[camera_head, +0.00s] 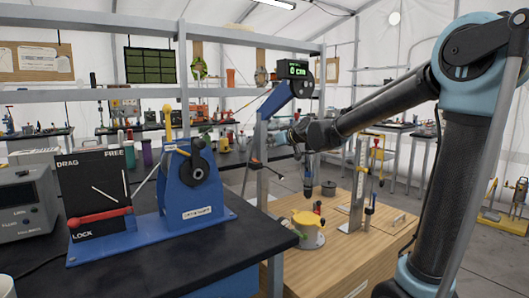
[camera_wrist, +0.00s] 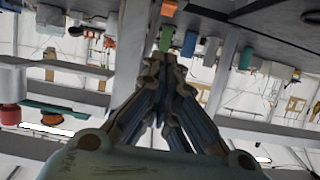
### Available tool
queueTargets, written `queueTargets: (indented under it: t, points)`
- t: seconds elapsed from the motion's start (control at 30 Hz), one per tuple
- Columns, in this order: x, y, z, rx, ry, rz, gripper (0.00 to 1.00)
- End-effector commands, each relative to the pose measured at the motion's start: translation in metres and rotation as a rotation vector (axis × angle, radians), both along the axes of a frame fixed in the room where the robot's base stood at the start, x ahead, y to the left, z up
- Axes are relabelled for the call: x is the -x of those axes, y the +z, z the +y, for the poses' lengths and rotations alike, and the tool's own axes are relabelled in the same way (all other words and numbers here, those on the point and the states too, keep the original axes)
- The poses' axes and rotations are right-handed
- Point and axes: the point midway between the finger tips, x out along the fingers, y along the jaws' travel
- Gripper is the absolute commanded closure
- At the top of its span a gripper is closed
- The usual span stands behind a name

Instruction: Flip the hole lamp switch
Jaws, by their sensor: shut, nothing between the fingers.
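I cannot make out a hole lamp switch for certain in either view. My gripper (camera_wrist: 159,64) shows in the wrist view with its fingertips drawn together and nothing between them. In the head view my arm reaches in from the right, with its wrist above the wooden bench (camera_head: 345,262); the fingers are too small there to read clearly. A blue device (camera_head: 193,190) with a dark round knob stands on the black table at left. Beside it is a black panel (camera_head: 92,180) marked DRAG, FREE and LOCK, with a red lever (camera_head: 98,217) near LOCK.
A yellow and white round fixture (camera_head: 308,231) and an upright metal gauge (camera_head: 357,190) stand on the wooden bench. A "0 cm" display (camera_head: 297,69) sits above it. A grey instrument box (camera_head: 25,205) is at far left. The black table's front (camera_head: 190,270) is mostly clear.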

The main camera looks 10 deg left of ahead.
Motion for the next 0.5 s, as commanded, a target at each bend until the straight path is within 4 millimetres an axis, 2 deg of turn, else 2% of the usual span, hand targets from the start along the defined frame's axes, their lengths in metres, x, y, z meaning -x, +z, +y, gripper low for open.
queueTargets:
  t: [0.5]
  points:
    - [-0.039, -0.021, 0.044, 0.000, 0.000, 0.000, 1.00]
